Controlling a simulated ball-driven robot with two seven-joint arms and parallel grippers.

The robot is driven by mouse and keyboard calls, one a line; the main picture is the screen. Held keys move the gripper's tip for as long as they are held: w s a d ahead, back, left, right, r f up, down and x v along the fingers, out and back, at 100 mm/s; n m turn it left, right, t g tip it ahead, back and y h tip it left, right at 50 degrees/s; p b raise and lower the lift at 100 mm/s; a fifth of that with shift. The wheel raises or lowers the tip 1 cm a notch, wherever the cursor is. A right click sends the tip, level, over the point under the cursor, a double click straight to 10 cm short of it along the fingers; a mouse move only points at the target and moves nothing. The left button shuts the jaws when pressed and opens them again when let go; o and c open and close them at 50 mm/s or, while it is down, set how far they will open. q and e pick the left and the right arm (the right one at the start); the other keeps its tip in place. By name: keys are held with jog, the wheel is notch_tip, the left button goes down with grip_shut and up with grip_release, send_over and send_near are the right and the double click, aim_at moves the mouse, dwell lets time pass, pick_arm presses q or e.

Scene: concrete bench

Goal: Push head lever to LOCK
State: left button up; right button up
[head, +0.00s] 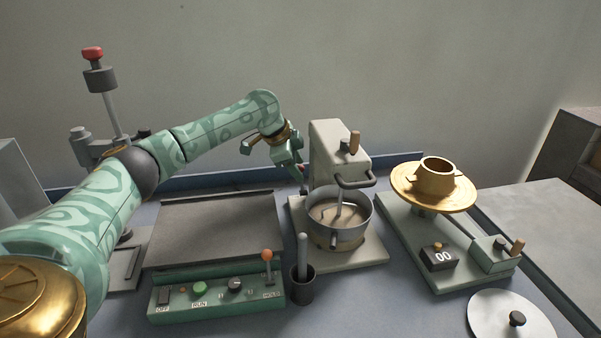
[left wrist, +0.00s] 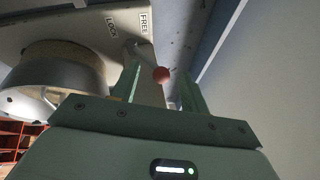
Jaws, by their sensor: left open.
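The mixer (head: 326,144) is a pale stand mixer with a metal bowl (head: 346,238) under its head. In the left wrist view its pale housing (left wrist: 75,30) carries the labels LOCK (left wrist: 112,27) and FREE (left wrist: 145,22). The red ball knob (left wrist: 161,74) of the head lever shows near these labels; I cannot tell which one the lever points at. My left gripper (head: 299,172) is at the mixer's left side. It is open, and in the left wrist view the knob appears between its fingers (left wrist: 160,88); contact cannot be told. My right gripper is not in view.
A green control box (head: 215,298) with an orange-knobbed lever stands in front of a grey plate (head: 215,232). A dark cup (head: 301,291) stands right of it. A brass turntable (head: 412,195) is on the right, a round lid (head: 500,318) at front right. A low blue rim (head: 225,178) runs behind.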

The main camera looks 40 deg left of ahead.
pick_arm(q)
jog(key=shift+w+f, duration=0.15)
jog(key=shift+f, duration=0.15)
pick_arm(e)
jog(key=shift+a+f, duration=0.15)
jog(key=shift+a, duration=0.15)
pick_arm(q)
jog(key=shift+r, duration=0.15)
grip_shut()
